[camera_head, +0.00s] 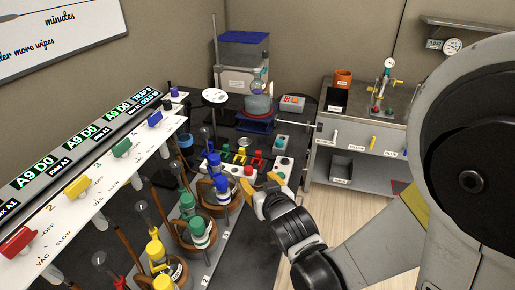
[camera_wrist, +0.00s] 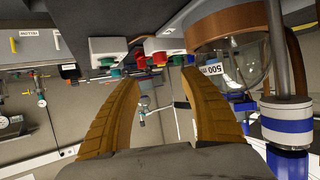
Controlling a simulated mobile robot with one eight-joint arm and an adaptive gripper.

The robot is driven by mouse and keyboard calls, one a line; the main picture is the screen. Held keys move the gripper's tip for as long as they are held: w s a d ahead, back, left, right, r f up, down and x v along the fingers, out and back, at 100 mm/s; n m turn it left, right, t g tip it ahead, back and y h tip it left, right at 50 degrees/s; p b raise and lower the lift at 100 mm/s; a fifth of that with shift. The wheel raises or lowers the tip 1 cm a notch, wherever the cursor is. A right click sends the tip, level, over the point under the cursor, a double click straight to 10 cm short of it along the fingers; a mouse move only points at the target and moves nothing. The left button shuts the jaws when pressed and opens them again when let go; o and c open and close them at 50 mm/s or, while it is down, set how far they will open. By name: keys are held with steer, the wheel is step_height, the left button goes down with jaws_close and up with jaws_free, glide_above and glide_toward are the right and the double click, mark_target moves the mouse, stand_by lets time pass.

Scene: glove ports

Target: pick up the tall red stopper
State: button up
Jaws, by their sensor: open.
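A red upright piece (camera_head: 257,159), which may be the tall red stopper, stands at the right end of a row of coloured pieces on the dark bench. My gripper (camera_head: 267,186) is in front of it and to the right, beside the white button boxes, apart from the red piece. In the wrist view, my gripper (camera_wrist: 161,76) has its two tan fingers spread wide with nothing between them. Small red parts (camera_wrist: 160,57) show beyond the fingertips in that view. I cannot tell which of them is the stopper.
Blue (camera_head: 214,160), green (camera_head: 226,153) and yellow (camera_head: 240,155) pieces stand left of the red one. White button boxes (camera_head: 239,172) are close to my gripper. Flasks in brown rings (camera_head: 222,190) stand nearby; one glass vessel (camera_wrist: 235,65) is close on the wrist view's right.

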mark_target(248, 169)
steer(key=b+x, duration=0.3)
steer(key=x, duration=0.8)
steer(key=shift+a, duration=0.15)
steer(key=shift+c, duration=0.6)
steer(key=c, duration=0.8)
